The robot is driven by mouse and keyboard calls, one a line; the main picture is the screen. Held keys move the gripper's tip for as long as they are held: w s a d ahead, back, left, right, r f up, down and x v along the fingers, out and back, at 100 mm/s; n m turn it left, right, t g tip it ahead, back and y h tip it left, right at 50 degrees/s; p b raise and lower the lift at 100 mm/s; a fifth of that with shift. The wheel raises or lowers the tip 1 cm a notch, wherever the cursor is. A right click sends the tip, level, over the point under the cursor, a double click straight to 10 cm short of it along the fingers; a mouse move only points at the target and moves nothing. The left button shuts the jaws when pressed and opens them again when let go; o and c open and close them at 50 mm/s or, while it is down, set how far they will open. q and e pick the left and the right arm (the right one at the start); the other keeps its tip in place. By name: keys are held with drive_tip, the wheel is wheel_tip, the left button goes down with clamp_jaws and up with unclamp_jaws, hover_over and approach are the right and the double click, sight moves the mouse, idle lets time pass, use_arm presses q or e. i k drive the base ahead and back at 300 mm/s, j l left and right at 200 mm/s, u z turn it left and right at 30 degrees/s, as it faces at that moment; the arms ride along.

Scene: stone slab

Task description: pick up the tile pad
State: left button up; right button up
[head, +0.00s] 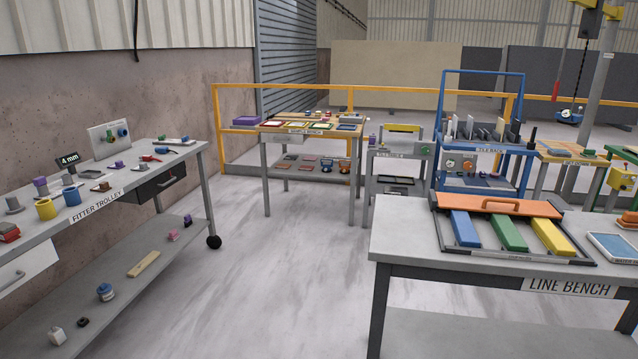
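I cannot tell which thing is the tile pad; no label that I can read names it. Several flat, pad-like pieces lie on the far wooden-topped bench (262,127), too small to tell apart. More flat dark and reddish pieces lie on that bench's lower shelf (276,174). Neither of my grippers shows in the head view.
The fitter trolley (120,186) stands at left with many small parts. The line bench (412,246) at front right bears a tray frame with blue (465,228), green (508,233) and yellow (552,237) blocks. Floor (270,275) between them is clear. A yellow rail (217,130) runs behind.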

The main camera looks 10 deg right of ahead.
sight(589, 154)
drive_tip(key=i+j+u, duration=0.1)
drive_tip(key=i+u, duration=0.25)
drive_tip(key=i, duration=1.85)
drive_tip(key=i+l+z, duration=0.35)
drive_tip(key=i, duration=0.4)
drive_tip(key=i+j+z, duration=0.1)
drive_tip(key=i+z, duration=0.3)
drive_tip(key=i, duration=0.35)
drive_tip(key=i+j+z, duration=0.35)
drive_tip(key=i, duration=0.45)
drive_tip(key=i+z, duration=0.5)
drive_tip(key=i, duration=0.2)
drive_tip(key=i+j+z, duration=0.2)
drive_tip(key=i+z, duration=0.3)
drive_tip(key=i, duration=0.2)
drive_tip(key=i+l+z, duration=0.2)
drive_tip(key=z, duration=0.2)
drive_tip(key=i+z, duration=0.65)
drive_tip(key=z, duration=0.2)
drive_tip(key=i+j+z, duration=0.1)
drive_tip(key=i+z, duration=0.6)
drive_tip(key=i, duration=1.5)
drive_tip(key=i+l+u, duration=0.1)
drive_tip(key=i+u, duration=0.3)
drive_tip(key=i+l+u, duration=0.3)
drive_tip(key=i+u, duration=0.15)
drive_tip(key=i, duration=0.15)
drive_tip(key=i+l+u, duration=0.4)
drive_tip(key=i+l, duration=0.05)
drive_tip(key=i, duration=0.05)
